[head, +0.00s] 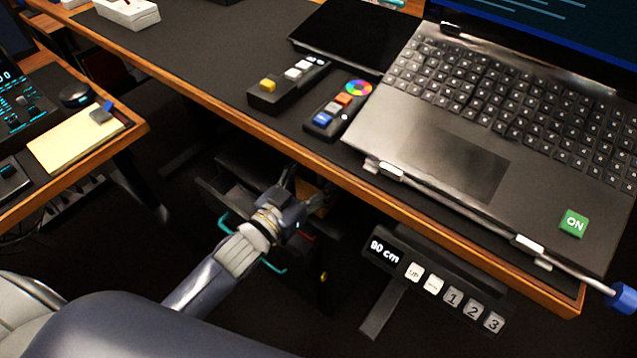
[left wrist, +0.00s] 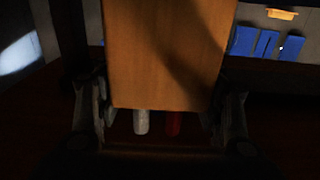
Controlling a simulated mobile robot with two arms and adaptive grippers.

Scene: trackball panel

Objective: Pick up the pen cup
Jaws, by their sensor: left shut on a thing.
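The pen cup (left wrist: 168,50) looks like a tan wooden block-shaped cup in the left wrist view, between the two fingers of my left gripper (left wrist: 165,108). The fingers are shut on its sides. A white and a red pen-like end show just below its edge. In the head view my left gripper (head: 308,184) is below the front edge of the desk, by an open drawer, and a small piece of the wooden cup (head: 319,201) shows at its fingers. The rest of the cup is hidden by the gripper and the desk. My right gripper is in neither view.
The desk (head: 225,65) overhangs close above my left gripper. The dark drawer unit (head: 225,205) with coloured handles is around it. A height control panel (head: 437,285) hangs under the desk to the right. A laptop (head: 440,145) and button boxes (head: 288,85) stand on top.

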